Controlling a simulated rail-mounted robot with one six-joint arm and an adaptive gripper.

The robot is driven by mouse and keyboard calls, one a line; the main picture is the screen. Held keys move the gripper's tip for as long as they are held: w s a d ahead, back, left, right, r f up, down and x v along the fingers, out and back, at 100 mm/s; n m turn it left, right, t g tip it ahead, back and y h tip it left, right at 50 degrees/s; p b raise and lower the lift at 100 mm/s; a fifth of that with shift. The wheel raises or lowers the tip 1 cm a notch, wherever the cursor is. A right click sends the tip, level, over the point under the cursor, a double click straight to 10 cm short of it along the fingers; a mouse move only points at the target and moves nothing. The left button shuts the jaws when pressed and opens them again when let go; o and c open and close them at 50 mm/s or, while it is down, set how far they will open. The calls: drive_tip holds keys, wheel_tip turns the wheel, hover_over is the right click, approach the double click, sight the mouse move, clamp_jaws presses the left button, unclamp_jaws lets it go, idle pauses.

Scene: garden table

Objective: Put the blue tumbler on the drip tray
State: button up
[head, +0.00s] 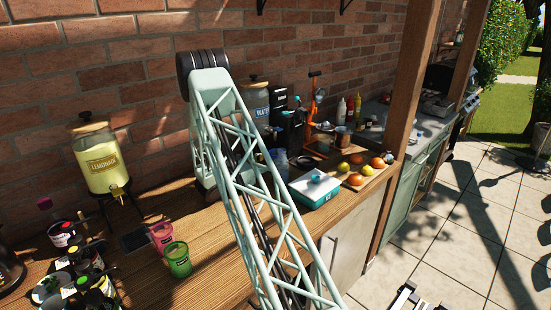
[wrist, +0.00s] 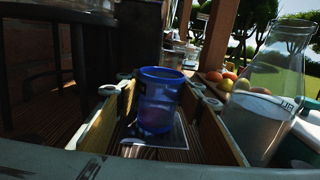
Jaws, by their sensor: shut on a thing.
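The blue tumbler (wrist: 158,98) is upright between the two fingers of my gripper (wrist: 160,86) in the wrist view, and the gripper is shut on it. A dark flat square, seemingly a drip tray (wrist: 181,139), lies on the wooden boards directly below the tumbler. I cannot tell whether the tumbler's base touches it or is slightly above it. In the head view my arm hides the gripper, and I cannot make out the tumbler with certainty. Another dark square tray (head: 135,239) lies below the lemonade dispenser's tap.
A glass carafe (wrist: 268,100) stands close to the right finger, with fruit (wrist: 228,80) beyond. Dark stand legs (wrist: 78,75) are at the left. The head view shows the lemonade dispenser (head: 101,165), a pink cup (head: 162,237), a green cup (head: 178,260) and a teal box (head: 316,189).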

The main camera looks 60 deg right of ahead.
drive_tip(key=shift+f, duration=0.1)
drive_tip(key=o, duration=0.6)
drive_tip(key=shift+o, duration=0.2)
drive_tip(key=shift+a, duration=0.15)
drive_tip(key=shift+p+v, duration=0.5)
drive_tip(key=shift+v, duration=5.35)
drive_tip(key=shift+r, duration=0.25)
